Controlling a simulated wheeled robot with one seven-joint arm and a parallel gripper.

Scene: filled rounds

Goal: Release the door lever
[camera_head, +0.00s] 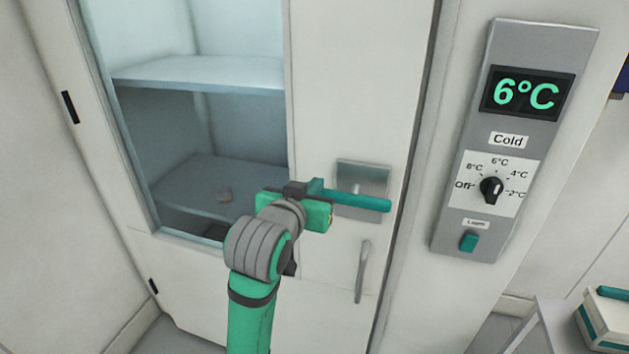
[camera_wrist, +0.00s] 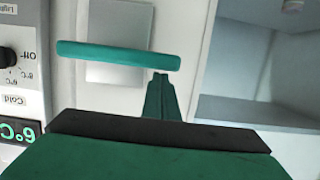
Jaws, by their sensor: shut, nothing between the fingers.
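The door lever is a teal horizontal bar (camera_head: 358,201) in front of a grey plate (camera_head: 362,178) on the white cabinet door. It also shows level in the wrist view (camera_wrist: 115,55), whose picture is upside down. My gripper (camera_head: 316,187) is at the left end of the lever in the head view. Its shut green fingers (camera_wrist: 160,78) hold nothing and point at the door, close to the lever's end. I cannot tell whether they touch it. My gripper's body hides part of the door around the lever's left end.
A grey pull handle (camera_head: 362,270) is below the lever. A control panel (camera_head: 470,215) with a 6°C display and dial is on the right. A box (camera_head: 607,318) is at the lower right.

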